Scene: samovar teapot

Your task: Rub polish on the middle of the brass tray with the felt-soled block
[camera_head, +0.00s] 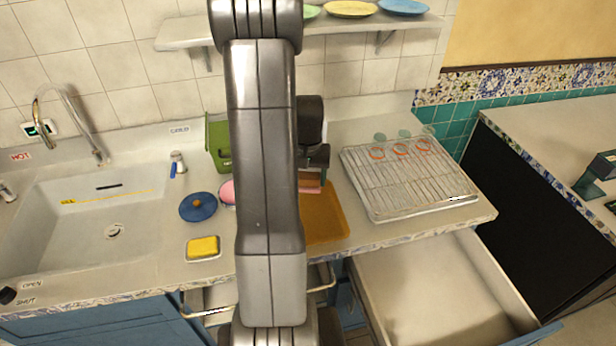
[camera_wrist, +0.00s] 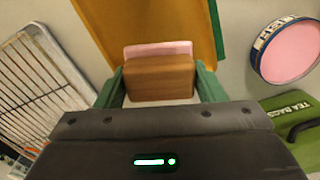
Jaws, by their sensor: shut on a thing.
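The wooden block (camera_head: 309,179) with a pink felt sole is held below my gripper (camera_head: 314,160). In the wrist view the block (camera_wrist: 160,80) sits between the two green fingers of my gripper (camera_wrist: 158,73), which are shut on it. A strip of pink felt shows along its far edge. The golden-orange tray (camera_head: 325,222) lies flat on the counter below and in front of the block; it also fills the top middle of the wrist view (camera_wrist: 150,22). My arm hides the tray's left part in the head view. I cannot tell whether the felt touches the tray.
A wire rack (camera_head: 400,190) with several glasses stands right of the tray. A green tea-bag box (camera_head: 218,140), a pink-topped round tin (camera_wrist: 288,52), a blue lid (camera_head: 198,207) and a yellow sponge (camera_head: 203,246) stand left. A drawer (camera_head: 430,285) is open below. A shelf (camera_head: 180,36) hangs above.

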